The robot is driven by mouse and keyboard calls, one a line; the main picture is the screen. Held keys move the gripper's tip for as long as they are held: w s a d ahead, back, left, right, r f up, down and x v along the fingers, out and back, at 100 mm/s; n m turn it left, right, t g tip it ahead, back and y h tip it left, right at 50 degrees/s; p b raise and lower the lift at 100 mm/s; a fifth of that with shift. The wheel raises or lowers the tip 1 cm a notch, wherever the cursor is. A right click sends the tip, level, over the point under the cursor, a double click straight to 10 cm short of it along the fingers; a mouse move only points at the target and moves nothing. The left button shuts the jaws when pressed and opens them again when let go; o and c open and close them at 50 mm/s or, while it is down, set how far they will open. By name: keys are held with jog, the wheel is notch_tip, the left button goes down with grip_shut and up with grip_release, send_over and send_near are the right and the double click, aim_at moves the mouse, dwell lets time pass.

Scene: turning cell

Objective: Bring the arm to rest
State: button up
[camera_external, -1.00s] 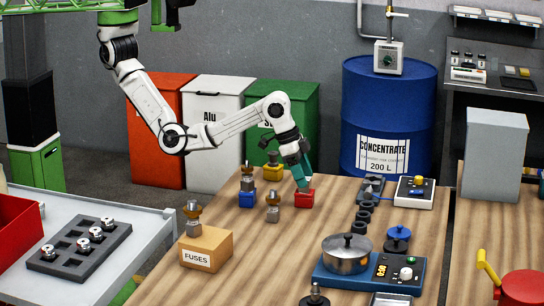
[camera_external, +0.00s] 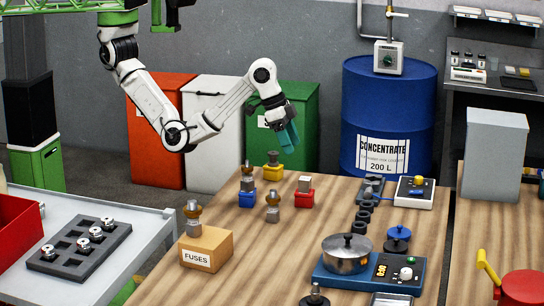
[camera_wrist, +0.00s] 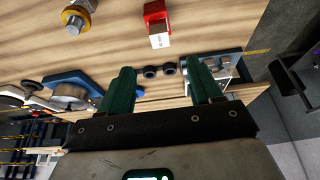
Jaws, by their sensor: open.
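My gripper (camera_external: 290,138) hangs in the air above the far edge of the wooden table (camera_external: 290,255). It is empty, and its two green fingers stand apart in the wrist view (camera_wrist: 157,92). Below it, a red block (camera_external: 304,200) with a grey piece on top (camera_external: 305,184) stands on the table, apart from the fingers. The red block also shows at the top of the wrist view (camera_wrist: 155,12), with the pale top piece towards the fingers. My arm is bent, with its elbow low at the left.
Black rings (camera_external: 364,216) and a pot (camera_external: 346,255) are to the right. Bins and a blue drum (camera_external: 387,120) stand behind the table.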

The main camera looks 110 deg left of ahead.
jog(key=shift+a+f, duration=0.1)
jog(key=s+a+f+p, duration=0.1)
jog(key=s+a+f, duration=0.1)
jog(key=s+f, duration=0.1)
jog(key=s+a+f+m+p, duration=0.1)
jog(key=s+a+f, duration=0.1)
jog(key=s+f, duration=0.1)
jog(key=s+a+f+m+y+p, duration=0.1)
jog(key=s+a+f, duration=0.1)
jog(key=s, duration=0.3)
jog(key=shift+f, duration=0.8)
jog(key=s+f+g+b, duration=0.1)
jog(key=s+f, duration=0.5)
jog(key=s, duration=0.3)
jog(key=s+d+f+n+g+b, duration=0.1)
jog(key=s+f, duration=0.5)
jog(key=s, duration=0.4)
jog(key=s+d+f+g+h+b, duration=0.1)
jog(key=s+f, duration=0.5)
jog(key=s, duration=0.4)
